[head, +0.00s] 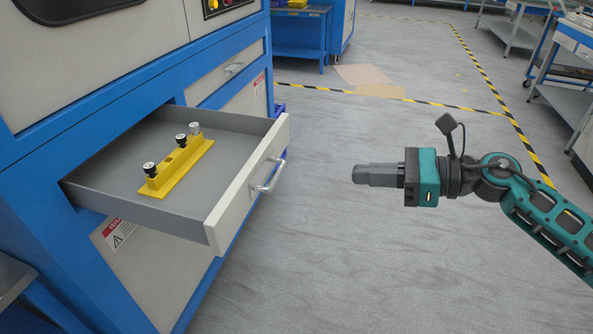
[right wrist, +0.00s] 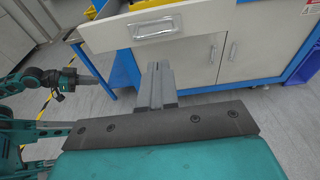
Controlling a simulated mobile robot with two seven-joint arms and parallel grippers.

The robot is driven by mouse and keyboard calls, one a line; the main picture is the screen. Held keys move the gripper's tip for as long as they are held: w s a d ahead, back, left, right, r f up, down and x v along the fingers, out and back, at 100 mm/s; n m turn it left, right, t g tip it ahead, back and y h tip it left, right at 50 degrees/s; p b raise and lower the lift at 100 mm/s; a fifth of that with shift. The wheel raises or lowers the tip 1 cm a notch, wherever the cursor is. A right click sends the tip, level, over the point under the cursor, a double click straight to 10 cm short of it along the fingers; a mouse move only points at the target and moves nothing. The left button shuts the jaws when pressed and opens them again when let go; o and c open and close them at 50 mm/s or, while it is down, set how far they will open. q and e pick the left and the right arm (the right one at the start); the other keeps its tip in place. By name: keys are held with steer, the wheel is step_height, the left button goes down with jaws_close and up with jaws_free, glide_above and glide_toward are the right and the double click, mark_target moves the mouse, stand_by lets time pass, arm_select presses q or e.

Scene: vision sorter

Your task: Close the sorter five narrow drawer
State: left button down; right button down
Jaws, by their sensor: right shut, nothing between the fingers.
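The drawer (head: 246,192) stands pulled out of the blue and white sorter cabinet (head: 42,158) in the head view. Its pale front has a metal handle (head: 268,177). A yellow block (head: 180,168) with several small knobs lies inside it. My right gripper (head: 358,174) is shut and empty, to the right of the drawer front and apart from it, pointing left towards the handle. In the right wrist view its closed fingers (right wrist: 158,68) point at the drawer front (right wrist: 203,20), with the handle (right wrist: 153,29) above them. What seems to be my left gripper (right wrist: 66,82) shows small at the left there.
A closed drawer (head: 232,69) with its own handle is further along the cabinet. Below the open drawer are white cabinet doors (right wrist: 192,62). Grey floor (head: 320,250) lies clear between gripper and cabinet.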

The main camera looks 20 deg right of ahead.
arm_select(q)
steer(key=shift+s+f, duration=0.15)
steer(key=shift+s, duration=0.1)
arm_select(e)
steer(key=x, duration=1.2)
steer(key=shift+w+a, duration=0.2)
steer(key=shift+a, duration=0.15)
